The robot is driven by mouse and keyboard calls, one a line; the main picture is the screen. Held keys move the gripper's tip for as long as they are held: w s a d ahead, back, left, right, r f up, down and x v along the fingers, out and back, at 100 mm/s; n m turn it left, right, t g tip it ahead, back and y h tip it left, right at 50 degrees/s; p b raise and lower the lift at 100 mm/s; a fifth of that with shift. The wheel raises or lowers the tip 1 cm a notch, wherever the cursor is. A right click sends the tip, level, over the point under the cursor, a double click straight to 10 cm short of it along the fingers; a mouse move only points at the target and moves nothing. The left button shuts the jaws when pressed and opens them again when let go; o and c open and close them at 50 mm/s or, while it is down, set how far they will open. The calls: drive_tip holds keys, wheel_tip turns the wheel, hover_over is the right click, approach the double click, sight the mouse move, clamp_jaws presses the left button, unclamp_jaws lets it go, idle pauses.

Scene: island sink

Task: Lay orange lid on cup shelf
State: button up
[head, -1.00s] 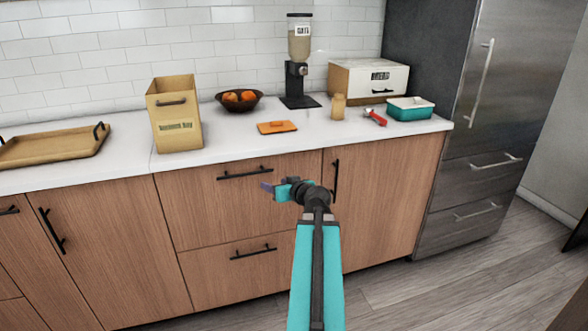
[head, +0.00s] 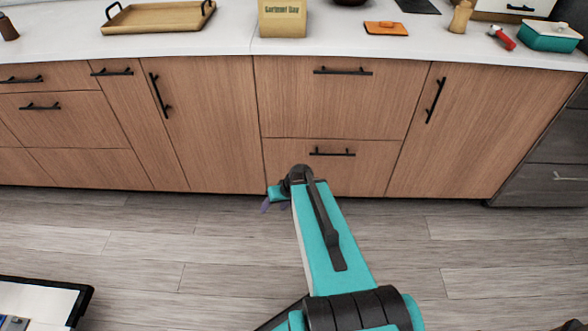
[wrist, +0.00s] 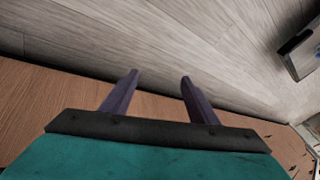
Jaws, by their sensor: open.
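My gripper (head: 267,206) is low in front of the wooden cabinets, well below and in front of the lid. In the wrist view my gripper (wrist: 159,78) shows two purple fingers spread apart with nothing between them, over the floor and a cabinet front. No cup shelf can be made out in these frames.
On the counter (head: 225,40) stand a wooden tray (head: 150,19), the garment bag box (head: 283,18), a small wooden shaker (head: 460,17), a red-handled tool (head: 503,37) and a teal container (head: 551,37). A dark-edged board (head: 45,300) lies at lower left. The floor between is clear.

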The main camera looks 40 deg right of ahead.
drive_tip(key=s+a+f+n+g+h, duration=0.1)
drive_tip(key=s+a+f+g, duration=0.2)
drive_tip(key=s+a+f, duration=0.2)
drive_tip(key=s+a+f+n+g+h, duration=0.1)
drive_tip(key=s+a+f+g, duration=0.2)
drive_tip(key=s, duration=0.8)
drive_tip(key=s+a+f+n+g+h, duration=0.1)
drive_tip(key=s+a+f+g, duration=0.1)
drive_tip(key=s+a+f, duration=0.6)
drive_tip(key=shift+s+f+g, duration=0.2)
drive_tip(key=shift+s+g, duration=0.2)
drive_tip(key=c, duration=0.6)
drive_tip(key=shift+a, duration=0.1)
